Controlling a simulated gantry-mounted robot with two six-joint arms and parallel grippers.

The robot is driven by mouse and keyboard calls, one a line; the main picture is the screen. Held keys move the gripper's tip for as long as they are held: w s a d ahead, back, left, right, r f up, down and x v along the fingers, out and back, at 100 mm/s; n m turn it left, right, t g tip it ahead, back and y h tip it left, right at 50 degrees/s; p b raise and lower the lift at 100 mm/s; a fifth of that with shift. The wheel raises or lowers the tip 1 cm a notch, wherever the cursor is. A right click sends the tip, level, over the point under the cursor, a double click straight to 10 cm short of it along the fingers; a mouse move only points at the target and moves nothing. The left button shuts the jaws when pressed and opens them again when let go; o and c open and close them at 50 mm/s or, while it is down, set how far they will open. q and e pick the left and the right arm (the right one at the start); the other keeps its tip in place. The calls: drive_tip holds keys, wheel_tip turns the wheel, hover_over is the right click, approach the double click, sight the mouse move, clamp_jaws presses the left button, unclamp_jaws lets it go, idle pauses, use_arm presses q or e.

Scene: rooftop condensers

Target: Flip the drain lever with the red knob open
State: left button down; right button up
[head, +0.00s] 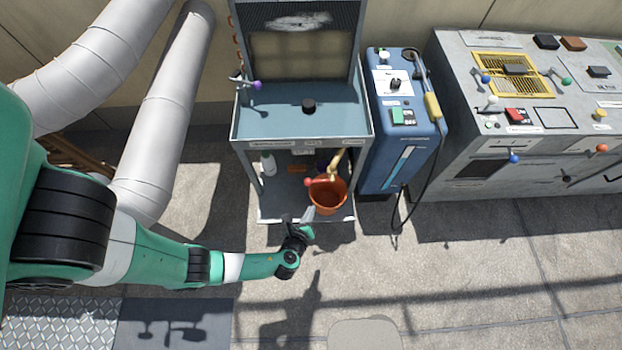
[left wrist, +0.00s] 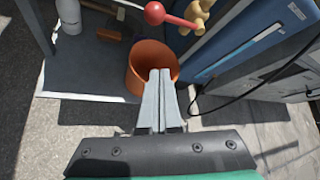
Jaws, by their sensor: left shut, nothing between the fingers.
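The drain lever has a round red knob (head: 308,182), also seen in the left wrist view (left wrist: 155,13). Its red arm runs sideways from the knob to a brass valve (head: 337,162), which shows in the left wrist view (left wrist: 195,17). An orange bucket (head: 328,202) stands below the valve; its rim also shows in the left wrist view (left wrist: 137,78). My left gripper (head: 308,214) is shut and empty, in front of the bucket and apart from the knob. In the left wrist view its closed fingertips (left wrist: 160,74) overlap the bucket. My right gripper is not in view.
The valve sits under a blue-grey bench (head: 270,125), with a white bottle (head: 268,163) on its lower shelf. A blue machine (head: 400,150) with a hanging black cable (head: 405,210) stands to the right. The concrete floor in front is open.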

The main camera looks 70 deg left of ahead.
use_arm(q)
drive_tip(key=b+x, duration=0.8)
drive_tip(key=x, duration=0.1)
drive_tip(key=r, duration=0.1)
drive_tip(key=s+a+r+p, duration=0.1)
drive_tip(key=r+p, duration=0.1)
drive_tip(key=shift+s+a+r, duration=0.25)
drive_tip(key=shift+s+r, duration=0.05)
drive_tip(key=shift+s, duration=0.1)
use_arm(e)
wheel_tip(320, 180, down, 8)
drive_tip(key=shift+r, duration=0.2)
use_arm(q)
drive_tip(key=shift+a, duration=0.1)
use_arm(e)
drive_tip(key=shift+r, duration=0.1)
